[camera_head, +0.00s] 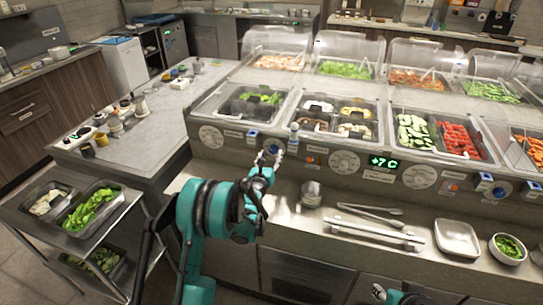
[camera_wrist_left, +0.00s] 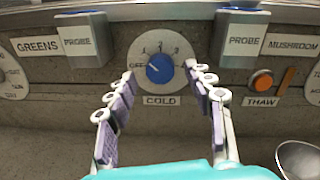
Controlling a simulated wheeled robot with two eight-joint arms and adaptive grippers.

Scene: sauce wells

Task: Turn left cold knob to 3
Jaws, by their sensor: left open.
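The left cold knob is a blue round knob (camera_wrist_left: 159,68) on a white dial plate marked OFF and numbers, above a COLD label. Its pale pointer mark appears to face left, toward OFF. In the head view the blue knob (camera_head: 274,147) sits on the counter's front panel. My left gripper (camera_head: 269,157) is just in front of it. In the left wrist view its open fingers (camera_wrist_left: 160,76) are spread on either side of the knob, with no clear contact. Part of my right gripper (camera_head: 388,294) shows at the bottom edge; its jaws are unclear.
Blue-and-grey PROBE blocks (camera_wrist_left: 85,40) (camera_wrist_left: 241,37) flank the dial. An orange THAW button (camera_wrist_left: 262,80) is to the right. A metal cup (camera_head: 311,194), tongs (camera_head: 370,214) and a steel tray (camera_head: 457,238) lie on the ledge below. Food wells (camera_head: 335,120) are above.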

